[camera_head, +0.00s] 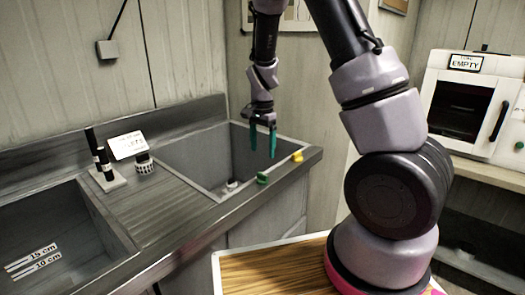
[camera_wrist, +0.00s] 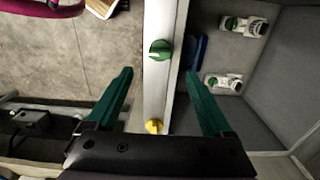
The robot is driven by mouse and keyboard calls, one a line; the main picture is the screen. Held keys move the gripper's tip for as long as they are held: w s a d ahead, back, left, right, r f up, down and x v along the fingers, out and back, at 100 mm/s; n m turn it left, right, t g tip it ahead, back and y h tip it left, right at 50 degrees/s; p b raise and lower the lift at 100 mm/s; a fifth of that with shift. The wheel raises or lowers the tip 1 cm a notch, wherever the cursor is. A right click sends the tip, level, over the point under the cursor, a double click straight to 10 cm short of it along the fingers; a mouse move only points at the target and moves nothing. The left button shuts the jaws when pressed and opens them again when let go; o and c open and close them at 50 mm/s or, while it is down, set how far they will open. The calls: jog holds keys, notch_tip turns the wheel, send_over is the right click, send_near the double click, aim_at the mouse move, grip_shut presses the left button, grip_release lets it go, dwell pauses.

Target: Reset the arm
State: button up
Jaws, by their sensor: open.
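My gripper (camera_head: 262,152) hangs from my arm with its two green fingers pointing down over the right-hand sink basin (camera_head: 190,160). The fingers are apart with nothing between them. In the wrist view my gripper (camera_wrist: 161,72) spans the basin's pale rim (camera_wrist: 157,95), one finger on each side in the picture. A green knob (camera_head: 262,178) and a yellow knob (camera_head: 297,156) sit on the rim; the green knob (camera_wrist: 160,50) and yellow knob (camera_wrist: 154,126) also show in the wrist view. I cannot tell the gripper's exact height above the rim.
White fittings with green parts (camera_wrist: 223,82) and a blue thing (camera_wrist: 197,55) are inside the basin. Two black cylinders on a stand (camera_head: 105,172), a small pot (camera_head: 145,164) and a card (camera_head: 128,145) stand on the drainboard. An oven-like unit marked EMPTY (camera_head: 465,100) stands right.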

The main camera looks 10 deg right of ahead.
jog(key=s+d+r+n+t+y, duration=0.15)
jog(key=s+r, duration=0.25)
jog(key=r, duration=0.6)
jog(key=s+d+r+n+t+y, duration=0.15)
jog(key=s+r, duration=0.35)
jog(key=r, duration=0.5)
jog(key=s+d+r+n+t, duration=0.1)
jog(key=s+r+n+t, duration=0.1)
jog(key=s+r, duration=0.2)
jog(key=s+d+r+n+t+h, duration=0.1)
jog(key=s+r, duration=0.3)
jog(key=s, duration=0.5)
jog(key=shift+d+r+n+t, duration=0.25)
jog(key=shift+d+n+t, duration=0.15)
jog(key=shift+t, duration=0.2)
